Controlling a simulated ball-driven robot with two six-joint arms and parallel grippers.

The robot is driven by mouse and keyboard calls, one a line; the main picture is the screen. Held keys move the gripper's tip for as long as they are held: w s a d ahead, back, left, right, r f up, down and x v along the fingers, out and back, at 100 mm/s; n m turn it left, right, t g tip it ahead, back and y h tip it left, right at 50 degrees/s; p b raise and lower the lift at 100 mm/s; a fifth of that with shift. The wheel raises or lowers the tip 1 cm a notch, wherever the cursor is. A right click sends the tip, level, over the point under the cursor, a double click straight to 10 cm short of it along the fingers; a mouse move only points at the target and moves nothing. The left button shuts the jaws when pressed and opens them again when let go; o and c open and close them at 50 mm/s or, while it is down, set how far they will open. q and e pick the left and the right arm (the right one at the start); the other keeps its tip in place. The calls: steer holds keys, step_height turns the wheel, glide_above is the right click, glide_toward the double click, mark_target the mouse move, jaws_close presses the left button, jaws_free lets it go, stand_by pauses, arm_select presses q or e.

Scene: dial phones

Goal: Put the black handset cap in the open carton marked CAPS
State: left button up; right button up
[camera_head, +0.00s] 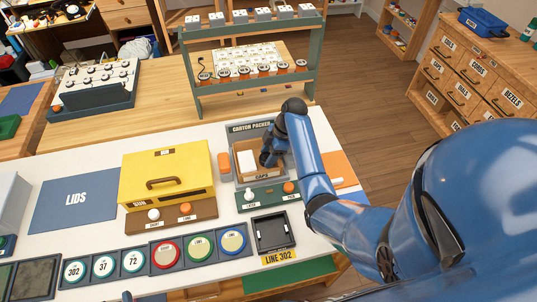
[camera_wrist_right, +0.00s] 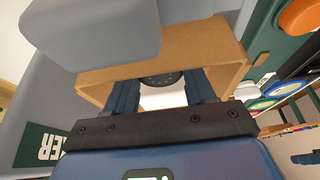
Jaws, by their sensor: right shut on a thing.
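The open brown carton marked CAPS (camera_head: 261,177) stands in the grey carton packer (camera_head: 236,135) on the white bench. My right gripper (camera_head: 268,158) is at the carton's right part, reaching down into its opening. In the wrist view, the right gripper (camera_wrist_right: 162,92) is shut on the black handset cap (camera_wrist_right: 161,80), a dark round piece between the two blue fingers. The carton's brown wall (camera_wrist_right: 225,52) is close around the fingers. The cap is mostly hidden in the head view. A small dark tip at the bottom edge may be my left gripper (camera_head: 127,296).
A yellow box (camera_head: 165,170) stands left, a black tray (camera_head: 273,231) in front. A green rack (camera_head: 312,75) stands behind. The blue LIDS mat (camera_head: 75,205) is bare.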

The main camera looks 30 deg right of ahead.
steer(key=shift+f, duration=0.25)
steer(key=o, duration=1)
steer(key=shift+r, duration=0.1)
steer(key=shift+r, duration=0.15)
steer(key=b+v, duration=0.1)
steer(key=v, duration=0.5)
steer(key=shift+d+r, duration=0.2)
steer(key=shift+d, duration=0.1)
steer(key=shift+p+v, duration=2.4)
steer(key=shift+v, duration=0.25)
